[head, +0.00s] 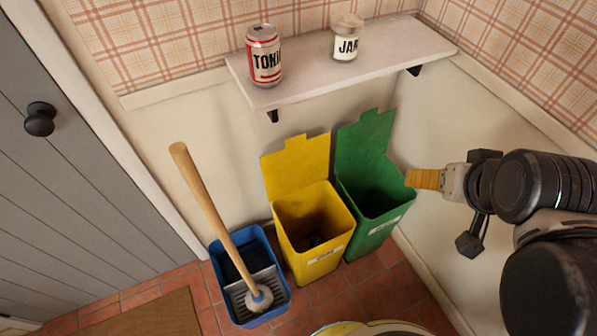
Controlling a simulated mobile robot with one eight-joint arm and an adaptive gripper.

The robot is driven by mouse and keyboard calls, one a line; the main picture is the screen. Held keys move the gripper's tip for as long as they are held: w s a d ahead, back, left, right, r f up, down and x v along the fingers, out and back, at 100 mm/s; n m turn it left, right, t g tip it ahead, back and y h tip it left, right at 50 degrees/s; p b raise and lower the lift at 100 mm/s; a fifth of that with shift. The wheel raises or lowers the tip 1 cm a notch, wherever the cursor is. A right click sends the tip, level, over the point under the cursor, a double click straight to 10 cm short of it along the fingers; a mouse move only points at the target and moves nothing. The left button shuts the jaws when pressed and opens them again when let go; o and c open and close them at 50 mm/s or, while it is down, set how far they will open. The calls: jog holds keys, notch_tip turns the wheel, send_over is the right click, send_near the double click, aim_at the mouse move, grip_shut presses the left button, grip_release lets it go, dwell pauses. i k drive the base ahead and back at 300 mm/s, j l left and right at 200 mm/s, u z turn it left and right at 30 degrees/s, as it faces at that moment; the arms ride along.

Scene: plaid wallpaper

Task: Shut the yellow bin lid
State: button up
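The yellow bin (316,243) stands on the floor in the middle of the head view. Its yellow lid (297,168) stands open, raised at the back and leaning toward the wall. The bin's inside is exposed, with something dark at the bottom that I cannot make out. My gripper (425,179) is on the right, with its orange ribbed tip pointing left. It appears in front of or beside the green bin's right side, apart from the yellow lid. I cannot see whether its fingers are apart.
A green bin (376,235) with its lid (364,145) raised adjoins the yellow bin's right side. A blue mop bucket (223,270) with a wooden-handled mop (215,215) stands left. A shelf (390,62) above holds a tonic can (264,57) and a jar (346,40).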

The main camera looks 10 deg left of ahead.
aim_at(303, 162)
jog(key=k+j+u, duration=0.1)
jog(key=j, duration=0.45)
jog(key=k+j+u, duration=0.1)
jog(key=j, duration=0.45)
jog(key=k+j, duration=0.2)
jog(key=j, duration=0.35)
jog(key=k+j+u, duration=0.15)
jog(key=j, duration=0.4)
jog(key=j+u, duration=0.1)
jog(key=j, duration=0.45)
